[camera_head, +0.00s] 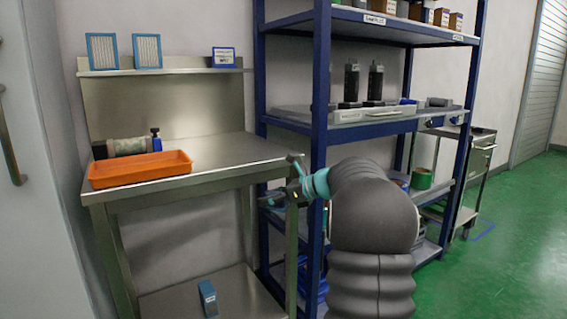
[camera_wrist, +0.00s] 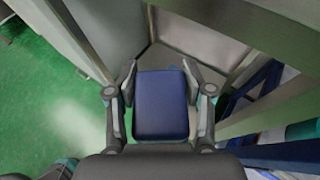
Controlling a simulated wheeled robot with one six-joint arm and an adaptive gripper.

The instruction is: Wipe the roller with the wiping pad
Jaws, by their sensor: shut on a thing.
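The roller (camera_head: 128,147) is a pale cylinder with a dark end at left and a blue fitting at right. It lies on the steel workbench (camera_head: 225,148), behind an orange tray that hides part of its lower side. My gripper (camera_wrist: 160,80) is shut on a blue rectangular pad (camera_wrist: 161,105), with one finger at each side of it. In the head view my gripper (camera_head: 273,198) is by the bench's front right corner, below the top and apart from the roller. The pad is hard to make out there.
The orange tray (camera_head: 140,168) sits at the bench's front left. A blue-and-grey block (camera_head: 208,298) stands on the lower shelf. The blue rack's post (camera_head: 320,120) rises close beside my arm. The bench top's right half is clear.

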